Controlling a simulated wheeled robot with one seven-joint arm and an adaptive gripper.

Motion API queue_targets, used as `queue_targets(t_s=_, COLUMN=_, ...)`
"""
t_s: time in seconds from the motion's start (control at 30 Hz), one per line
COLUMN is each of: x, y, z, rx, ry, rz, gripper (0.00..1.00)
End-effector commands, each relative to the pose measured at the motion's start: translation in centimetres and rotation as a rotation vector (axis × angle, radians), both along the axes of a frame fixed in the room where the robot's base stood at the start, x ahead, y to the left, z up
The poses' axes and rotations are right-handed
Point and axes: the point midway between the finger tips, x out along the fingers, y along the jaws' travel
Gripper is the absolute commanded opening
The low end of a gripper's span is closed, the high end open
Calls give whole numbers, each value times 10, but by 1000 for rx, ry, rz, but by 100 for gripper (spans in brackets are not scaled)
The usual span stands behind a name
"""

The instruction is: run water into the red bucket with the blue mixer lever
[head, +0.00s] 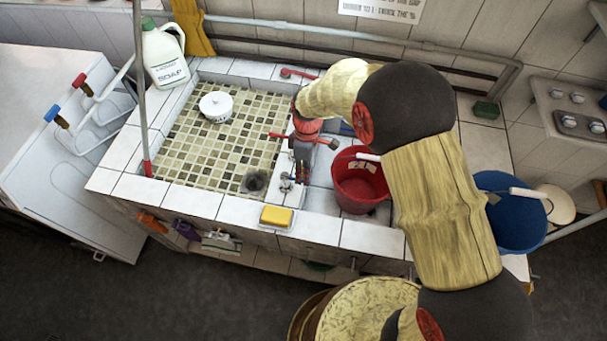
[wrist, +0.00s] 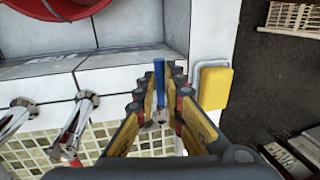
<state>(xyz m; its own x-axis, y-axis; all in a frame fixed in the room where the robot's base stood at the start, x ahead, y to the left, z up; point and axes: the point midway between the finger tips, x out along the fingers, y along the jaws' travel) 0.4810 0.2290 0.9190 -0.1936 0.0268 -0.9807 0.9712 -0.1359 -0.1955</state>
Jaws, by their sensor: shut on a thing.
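The red bucket (head: 350,200) stands upright in the narrow tiled basin, right of my gripper (head: 302,172) in the head view. Part of the bucket (wrist: 75,8) also shows at the top left of the wrist view. In the wrist view my gripper (wrist: 164,92) is shut on the blue mixer lever (wrist: 159,72), which stands between the fingertips. My gripper and wrist hide the lever in the head view. Chrome taps (wrist: 72,130) are left of the fingers in the wrist view. I cannot tell whether water runs.
A yellow sponge (head: 276,216) lies on the front ledge, close to my fingers. A soap bottle (head: 165,55) stands at the back left. A blue bucket (head: 515,212) is at the right, beyond my arm.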

Motion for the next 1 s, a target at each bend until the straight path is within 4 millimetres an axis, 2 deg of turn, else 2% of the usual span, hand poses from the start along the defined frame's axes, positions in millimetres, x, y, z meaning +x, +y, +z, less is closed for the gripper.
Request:
queue_targets(t_s=0.47, x=0, y=0, z=0, rx=0, ry=-1, rz=-3, gripper=0)
queue_targets(t_s=0.73, x=-10, y=1, z=2, rx=1, ry=-1, rz=-170, gripper=0)
queue_targets(t_s=1.0, x=-10, y=2, z=1, rx=0, ry=-2, rz=-191, gripper=0)
